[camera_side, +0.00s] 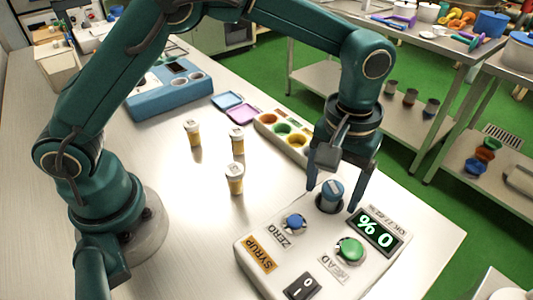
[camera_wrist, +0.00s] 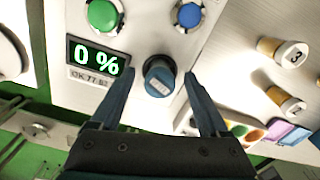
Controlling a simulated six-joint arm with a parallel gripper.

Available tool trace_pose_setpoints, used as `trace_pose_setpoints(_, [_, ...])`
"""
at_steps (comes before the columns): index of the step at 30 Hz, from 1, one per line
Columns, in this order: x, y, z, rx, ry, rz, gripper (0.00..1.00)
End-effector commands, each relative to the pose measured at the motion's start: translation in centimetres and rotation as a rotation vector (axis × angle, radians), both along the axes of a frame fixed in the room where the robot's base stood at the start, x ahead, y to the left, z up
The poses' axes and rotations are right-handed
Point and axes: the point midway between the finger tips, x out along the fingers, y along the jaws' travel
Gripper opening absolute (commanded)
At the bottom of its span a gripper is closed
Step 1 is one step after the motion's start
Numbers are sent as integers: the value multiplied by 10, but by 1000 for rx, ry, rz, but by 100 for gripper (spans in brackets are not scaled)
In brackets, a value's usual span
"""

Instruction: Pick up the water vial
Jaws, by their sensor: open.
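A blue-capped vial (camera_side: 332,189) stands in a round socket of the white meter box (camera_side: 256,232). I take it to be the water vial; its small label is unreadable. In the wrist view the vial (camera_wrist: 158,78) shows from above between the fingertips. My gripper (camera_side: 333,193) is open and points down, with one finger on each side of the vial. A gap shows between the vial and each finger in the wrist view (camera_wrist: 159,85). The vial's lower part is hidden in the socket.
Several amber vials with white caps, such as this one (camera_side: 235,178), stand left of the meter. Behind are a tray with coloured wells (camera_side: 266,122), blue and purple dishes (camera_side: 228,101) and a blue device (camera_side: 160,101). The meter display (camera_side: 377,234) reads 0 %.

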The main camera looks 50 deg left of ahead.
Motion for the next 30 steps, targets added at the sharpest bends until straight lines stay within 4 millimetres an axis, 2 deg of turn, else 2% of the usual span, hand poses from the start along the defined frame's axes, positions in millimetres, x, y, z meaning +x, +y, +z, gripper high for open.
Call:
trace_pose_setpoints(3, [0, 0, 0, 0, 0, 0, 79])
trace_pose_setpoints(5, [0, 0, 0, 0, 0, 0, 56])
trace_pose_setpoints(9, [0, 0, 0, 0, 0, 0, 2])
trace_pose_setpoints(10, [0, 0, 0, 0, 0, 0, 0])
trace_pose_setpoints(21, [1, 0, 5, 0, -2, 0, 0])
trace_pose_setpoints(26, [1, 0, 20, -2, -4, 0, 0])
trace_pose_setpoints(30, [1, -1, 41, -2, -5, 0, 0])
